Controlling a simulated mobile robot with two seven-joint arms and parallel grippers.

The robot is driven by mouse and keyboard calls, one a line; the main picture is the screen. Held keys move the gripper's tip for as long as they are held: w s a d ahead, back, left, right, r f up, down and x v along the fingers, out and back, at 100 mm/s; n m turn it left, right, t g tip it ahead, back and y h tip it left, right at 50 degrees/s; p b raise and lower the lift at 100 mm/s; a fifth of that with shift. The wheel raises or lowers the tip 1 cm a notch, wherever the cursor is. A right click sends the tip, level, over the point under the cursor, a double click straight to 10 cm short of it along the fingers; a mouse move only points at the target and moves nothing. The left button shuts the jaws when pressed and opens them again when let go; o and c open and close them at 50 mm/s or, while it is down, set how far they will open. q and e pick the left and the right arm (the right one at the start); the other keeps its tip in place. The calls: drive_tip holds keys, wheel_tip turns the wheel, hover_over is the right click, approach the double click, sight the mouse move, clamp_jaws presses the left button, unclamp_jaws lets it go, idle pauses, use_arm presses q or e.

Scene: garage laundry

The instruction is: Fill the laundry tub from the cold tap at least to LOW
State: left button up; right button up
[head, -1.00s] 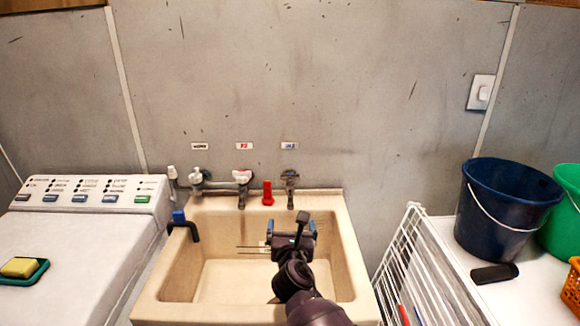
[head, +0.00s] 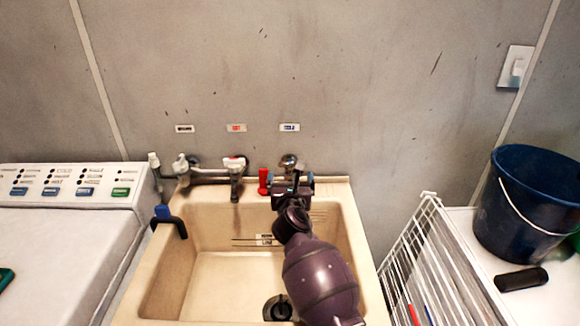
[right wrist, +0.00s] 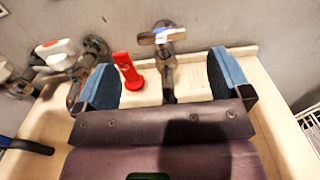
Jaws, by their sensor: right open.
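The beige laundry tub (head: 352,240) stands against the wall, with no water visible in it. Level lines with a small label (head: 264,240) mark its back inner wall. A dark round drain (head: 278,307) shows on its floor; I cannot tell if it is plugged. The cold tap (head: 289,161) is below the blue-lettered label (head: 289,127); its white-and-blue handle shows in the right wrist view (right wrist: 162,35). My right gripper (head: 292,179) is open and empty, just in front of the cold tap, which appears between its blue-padded fingers (right wrist: 164,82) in the wrist view. No contact is visible.
A red upright piece (head: 264,182) stands on the back ledge left of the cold tap. The red-labelled tap (head: 234,168) and a white-handled valve (head: 181,165) are further left. A black bent pipe (head: 172,224) hooks the left rim. A white rack (head: 428,240) stands right.

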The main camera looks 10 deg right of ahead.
sight(290, 168)
drive_tip(key=w, duration=0.2)
drive_tip(key=w+d+b, duration=0.1)
drive_tip(key=w, duration=0.2)
drive_tip(key=shift+w+d+f, duration=0.1)
drive_tip(key=shift+w+f, duration=0.05)
drive_tip(key=shift+w, duration=0.2)
drive_tip(key=shift+w+d+b, duration=0.1)
drive_tip(key=shift+w+b, duration=0.25)
drive_tip(key=shift+w, duration=0.25)
drive_tip(key=c, duration=0.9)
drive_tip(key=shift+c, duration=0.2)
